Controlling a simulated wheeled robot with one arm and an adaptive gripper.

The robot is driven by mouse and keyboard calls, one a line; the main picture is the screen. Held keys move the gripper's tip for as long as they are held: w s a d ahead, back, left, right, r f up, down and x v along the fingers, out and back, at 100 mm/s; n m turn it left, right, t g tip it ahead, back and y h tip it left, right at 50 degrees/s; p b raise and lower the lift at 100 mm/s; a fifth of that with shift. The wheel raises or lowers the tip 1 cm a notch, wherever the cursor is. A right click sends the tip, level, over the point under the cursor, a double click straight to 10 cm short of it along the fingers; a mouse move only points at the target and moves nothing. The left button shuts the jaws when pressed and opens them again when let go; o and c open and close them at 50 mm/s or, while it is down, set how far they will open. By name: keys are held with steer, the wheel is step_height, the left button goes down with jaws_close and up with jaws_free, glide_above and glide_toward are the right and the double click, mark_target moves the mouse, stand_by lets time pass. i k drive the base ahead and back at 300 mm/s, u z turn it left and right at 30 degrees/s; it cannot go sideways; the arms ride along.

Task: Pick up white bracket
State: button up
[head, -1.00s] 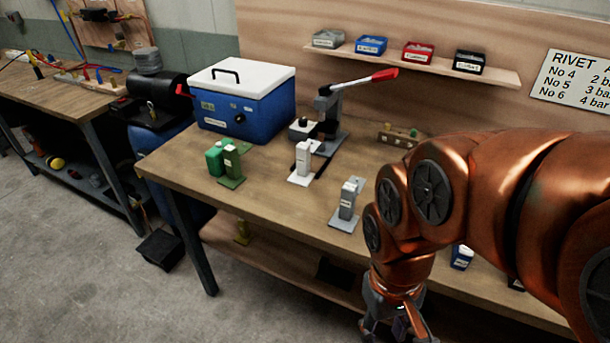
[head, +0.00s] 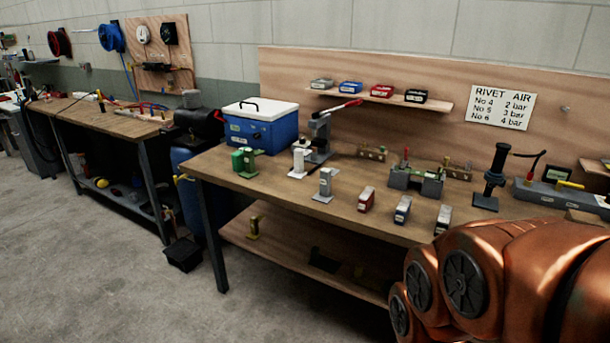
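The white bracket (head: 299,161) stands upright on the workbench, in front of the lever press and right of the green brackets. A grey bracket (head: 325,185) stands nearer the bench's front edge, to its right. My copper arm fills the lower right corner, well to the right of the white bracket. My gripper is below the picture and out of view, so its state is hidden.
A blue cool box (head: 262,130) and green brackets (head: 244,163) stand left of the white bracket. The lever press (head: 320,138) is close behind it. Several small boxes stand along the front, including a red one (head: 366,199). A lower shelf (head: 290,250) runs under the workbench (head: 220,168).

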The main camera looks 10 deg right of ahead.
mark_target(299, 173)
steer(key=z, duration=1.3)
steer(key=i, duration=1.7)
steer(key=u, duration=2.1)
